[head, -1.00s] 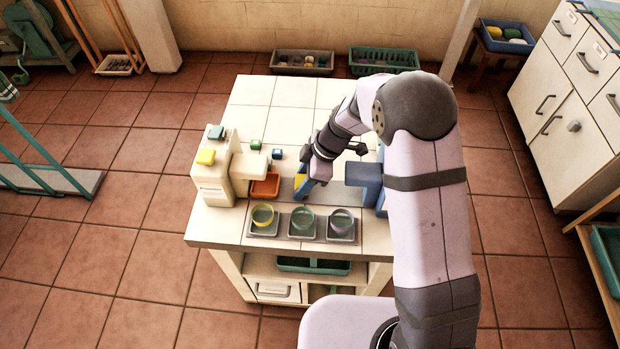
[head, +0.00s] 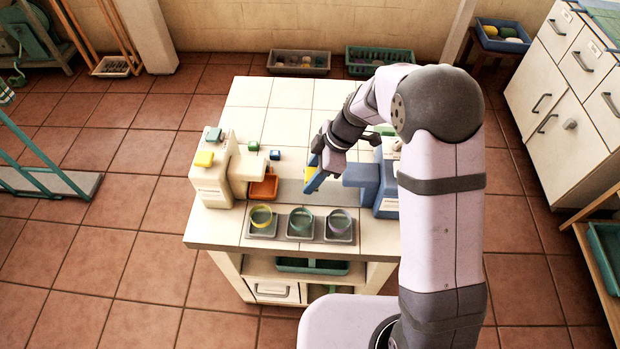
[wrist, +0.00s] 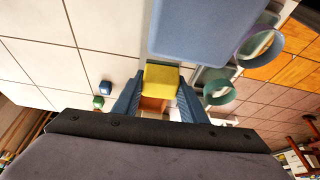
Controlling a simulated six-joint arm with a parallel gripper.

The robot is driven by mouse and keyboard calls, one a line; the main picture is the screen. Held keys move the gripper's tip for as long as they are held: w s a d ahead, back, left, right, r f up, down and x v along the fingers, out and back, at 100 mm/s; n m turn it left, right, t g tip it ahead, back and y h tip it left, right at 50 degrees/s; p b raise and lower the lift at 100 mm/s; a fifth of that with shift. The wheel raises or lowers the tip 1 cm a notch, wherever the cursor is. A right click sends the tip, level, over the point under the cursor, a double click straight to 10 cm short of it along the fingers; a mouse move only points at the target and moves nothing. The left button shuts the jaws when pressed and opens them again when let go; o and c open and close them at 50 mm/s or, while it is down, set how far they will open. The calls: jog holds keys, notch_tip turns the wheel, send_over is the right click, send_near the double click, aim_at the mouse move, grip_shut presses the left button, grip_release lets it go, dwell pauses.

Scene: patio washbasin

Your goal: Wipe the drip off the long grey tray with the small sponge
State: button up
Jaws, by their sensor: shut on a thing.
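My gripper (head: 313,178) is shut on a small yellow sponge (head: 309,173), which also shows between the blue fingers in the wrist view (wrist: 161,78). In the head view, the gripper is over the right part of the long grey tray (head: 290,191), left of a blue machine's arm. The grey tray lies flat on the tiled table, partly hidden by my gripper and the blue arm. I cannot make out a drip on it. Whether the sponge touches the tray cannot be told.
The blue machine (head: 388,190) stands close on the right; its arm (wrist: 205,25) fills the top of the wrist view. A cream machine (head: 211,185) and an orange tray (head: 264,187) are at left. Three cups (head: 300,221) stand in front. The table's back (head: 285,105) is clear.

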jog(key=shift+r+p, duration=0.9)
jog(key=shift+r, duration=1.2)
jog(key=shift+f, duration=0.1)
